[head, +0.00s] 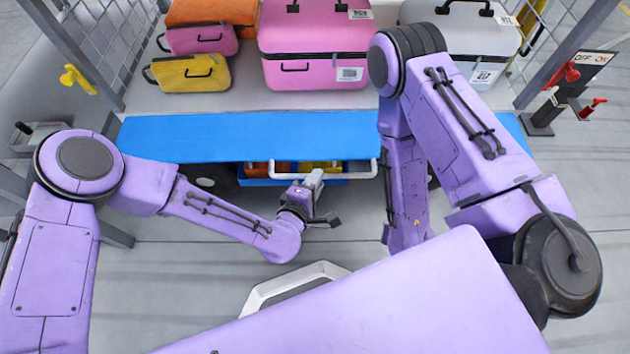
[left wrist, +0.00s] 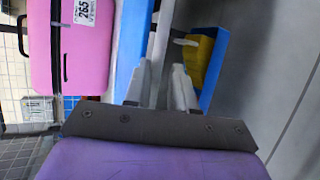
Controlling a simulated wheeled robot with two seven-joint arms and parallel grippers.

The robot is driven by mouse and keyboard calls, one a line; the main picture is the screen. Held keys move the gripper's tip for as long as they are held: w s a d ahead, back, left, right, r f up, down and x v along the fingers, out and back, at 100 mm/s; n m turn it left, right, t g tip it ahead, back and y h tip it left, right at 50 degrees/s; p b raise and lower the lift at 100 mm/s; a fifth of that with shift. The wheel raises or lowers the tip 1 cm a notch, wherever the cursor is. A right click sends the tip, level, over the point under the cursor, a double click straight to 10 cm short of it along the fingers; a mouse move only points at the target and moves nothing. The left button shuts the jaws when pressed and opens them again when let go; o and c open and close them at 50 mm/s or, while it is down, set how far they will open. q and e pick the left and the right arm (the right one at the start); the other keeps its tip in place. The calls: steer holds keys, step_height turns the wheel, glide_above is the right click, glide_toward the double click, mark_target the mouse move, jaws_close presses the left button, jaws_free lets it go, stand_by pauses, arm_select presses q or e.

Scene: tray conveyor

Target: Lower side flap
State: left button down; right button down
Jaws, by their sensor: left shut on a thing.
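A long blue panel (head: 220,137), seemingly the side flap, runs along the near edge of the luggage cart. It looks raised and roughly level; my right arm covers part of it. Below it, a pale handle bar (head: 270,176) spans the front of a blue drawer or bin (head: 330,181). My left gripper (head: 315,175) is at this bar. In the left wrist view, its two fingers (left wrist: 156,85) are shut on the pale bar (left wrist: 160,45), beside the blue panel (left wrist: 130,40). My right gripper does not show.
Pink (head: 315,45), white (head: 465,35), yellow (head: 190,74) and orange (head: 212,12) luggage stands on the cart behind the panel. Mesh side frames (head: 95,50) flank it. A switch post with red levers (head: 565,75) stands at right. The floor in front is clear.

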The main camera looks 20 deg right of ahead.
arm_select(q)
steer(key=shift+s+a+f, duration=0.15)
steer(key=shift+s+f, duration=0.15)
steer(key=shift+f, duration=0.2)
steer(key=shift+s+a+f, duration=0.15)
steer(key=shift+s+f, duration=0.15)
steer(key=shift+f, duration=0.15)
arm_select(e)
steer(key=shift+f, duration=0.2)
arm_select(q)
steer(key=c, duration=1.1)
jaws_free()
steer(key=shift+w+f+g, duration=0.1)
steer(key=shift+w+g, duration=0.05)
steer(key=shift+g, duration=0.15)
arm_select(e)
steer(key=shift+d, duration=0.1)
arm_select(q)
steer(key=p+v, duration=0.1)
steer(key=v, duration=0.2)
steer(key=p+v, duration=0.1)
steer(key=v, duration=0.3)
steer(key=p+v, duration=0.1)
steer(key=v, duration=0.2)
steer(key=shift+r, duration=0.4)
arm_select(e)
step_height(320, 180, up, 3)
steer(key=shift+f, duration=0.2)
arm_select(q)
steer(key=shift+d, duration=0.1)
